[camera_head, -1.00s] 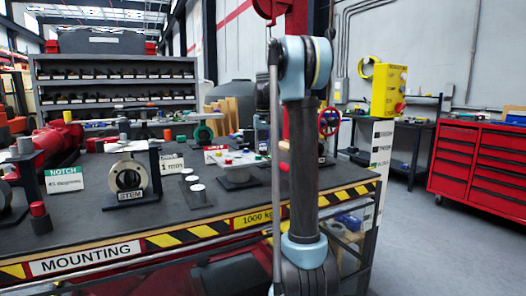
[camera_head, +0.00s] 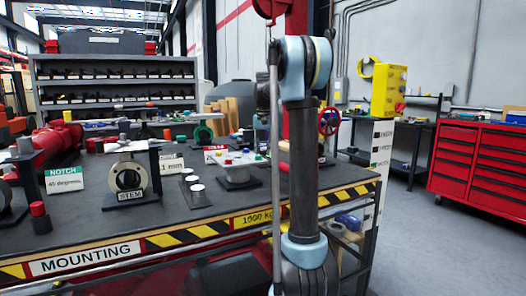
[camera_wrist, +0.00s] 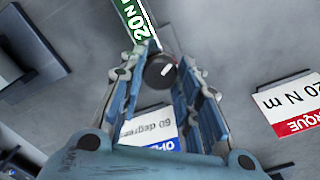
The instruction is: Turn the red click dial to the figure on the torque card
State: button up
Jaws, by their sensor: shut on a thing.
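In the wrist view, the two blue-grey fingers of my gripper (camera_wrist: 173,78) are closed around a dark round knob (camera_wrist: 157,76) with a white mark. No red shows on this knob, so I cannot tell whether it is the red click dial. A white card with a red band, the torque card (camera_wrist: 288,103), reads 20 N m at the right. A green-and-white strip (camera_wrist: 134,22) marked 20 N runs behind the fingertips. In the head view my gripper is hidden behind my arm.
A white card with a blue band, reading 60 degrees (camera_wrist: 155,129), lies below the knob in the wrist view. The head view shows the bench edge (camera_head: 105,263), the STEM fixture (camera_head: 129,176), the NOTCH card (camera_head: 63,179) and a red handwheel (camera_head: 329,121).

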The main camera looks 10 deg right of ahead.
jog(key=o, duration=1.1)
notch_tip(320, 180, up, 12)
jog(key=shift+f, duration=0.1)
